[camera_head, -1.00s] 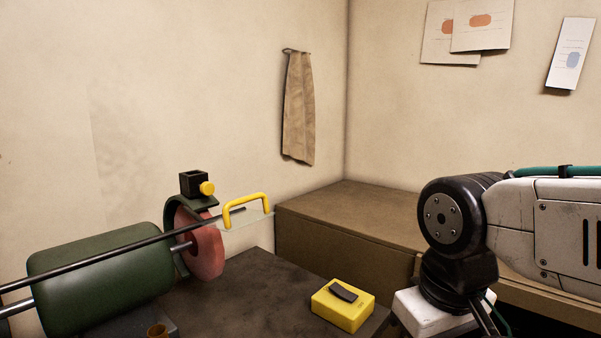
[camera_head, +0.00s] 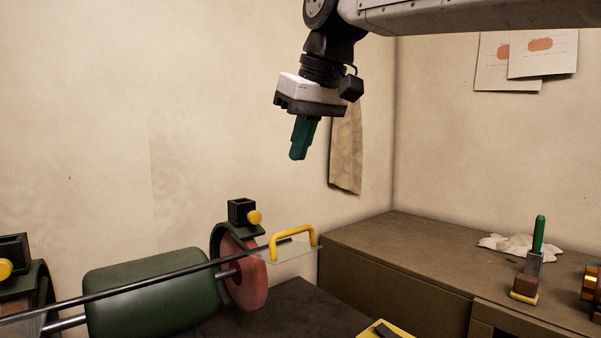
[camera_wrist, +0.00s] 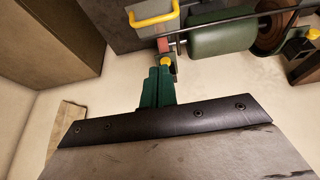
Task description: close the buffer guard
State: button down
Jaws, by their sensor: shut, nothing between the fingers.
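The buffer has a green motor body (camera_head: 150,292) and a reddish wheel (camera_head: 245,275) under a dark green hood. Its guard is a clear plate (camera_head: 288,253) with a yellow handle (camera_head: 294,238), and sticks out to the right of the wheel, about level. In the wrist view the yellow handle (camera_wrist: 152,18) and the green motor body (camera_wrist: 222,34) are near the top. My gripper (camera_head: 298,157) has green fingers, shut and empty, pointing down in the air above the guard, apart from it. The fingers also show in the wrist view (camera_wrist: 158,72).
A long dark rod crosses in front of the buffer. A yellow box (camera_head: 385,331) is cut off at the bottom edge. A brown cabinet (camera_head: 390,262) at right carries a green-handled tool (camera_head: 538,240) and a white rag (camera_head: 505,243). A cloth (camera_head: 346,150) hangs behind my gripper.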

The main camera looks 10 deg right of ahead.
send_over(294, 231)
jog(key=w, duration=0.1)
notch_tip(294, 231, down, 8)
jog(key=shift+s+f, duration=0.25)
jog(key=shift+f, duration=0.9)
jog(key=shift+s+f, duration=0.15)
jog(key=shift+f, duration=0.55)
jog(key=shift+s, duration=0.1)
